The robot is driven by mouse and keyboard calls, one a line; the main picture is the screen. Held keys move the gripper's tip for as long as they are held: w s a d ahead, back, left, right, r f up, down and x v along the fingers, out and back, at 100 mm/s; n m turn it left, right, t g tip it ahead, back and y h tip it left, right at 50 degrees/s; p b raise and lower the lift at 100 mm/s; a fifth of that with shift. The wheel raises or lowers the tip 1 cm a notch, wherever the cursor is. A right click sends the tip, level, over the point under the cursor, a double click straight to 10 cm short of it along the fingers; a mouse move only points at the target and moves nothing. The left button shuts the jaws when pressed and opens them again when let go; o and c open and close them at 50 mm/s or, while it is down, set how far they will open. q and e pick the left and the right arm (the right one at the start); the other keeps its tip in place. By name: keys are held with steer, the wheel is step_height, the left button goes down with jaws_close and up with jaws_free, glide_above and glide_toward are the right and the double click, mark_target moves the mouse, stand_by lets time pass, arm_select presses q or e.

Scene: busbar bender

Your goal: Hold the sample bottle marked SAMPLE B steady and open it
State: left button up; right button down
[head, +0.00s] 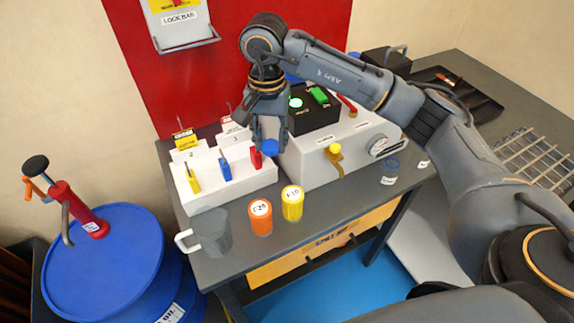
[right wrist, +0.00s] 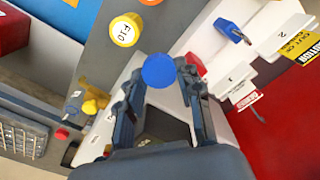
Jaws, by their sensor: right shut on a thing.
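My right gripper (head: 271,130) is raised in front of the grey machine and above the white rack. It is shut on a round blue cap (head: 270,147), which also shows between the fingertips in the right wrist view (right wrist: 159,71). I cannot tell whether anything is attached behind the cap. My left gripper is not in view.
A white rack (head: 225,182) with padlocks and tags stands below the gripper. An orange jar (head: 260,217), a yellow jar (head: 292,203) and a grey mug (head: 212,233) stand near the front edge. The grey machine (head: 345,143) is behind. The table's front right is mostly clear.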

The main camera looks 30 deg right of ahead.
steer(key=shift+m, duration=0.3)
steer(key=f, duration=0.4)
steer(key=shift+d+p, duration=0.3)
steer(key=shift+p, duration=0.1)
steer(key=p, duration=0.2)
glide_above(275, 198)
step_height(275, 198, down, 11)
steer(key=shift+w+r, duration=0.1)
step_height(275, 198, down, 4)
steer(key=shift+f+p, duration=0.1)
steer(key=shift+p, duration=0.55)
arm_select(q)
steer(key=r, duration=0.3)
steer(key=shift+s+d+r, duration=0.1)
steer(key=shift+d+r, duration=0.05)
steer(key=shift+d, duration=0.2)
arm_select(e)
steer(key=shift+f, duration=0.1)
steer(key=shift+f+b, duration=0.15)
steer(key=shift+b, duration=0.15)
steer(key=c, duration=0.9)
jaws_free()
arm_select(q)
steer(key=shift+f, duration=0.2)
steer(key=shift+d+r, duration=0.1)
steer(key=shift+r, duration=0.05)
arm_select(e)
steer(key=shift+r, duration=0.2)
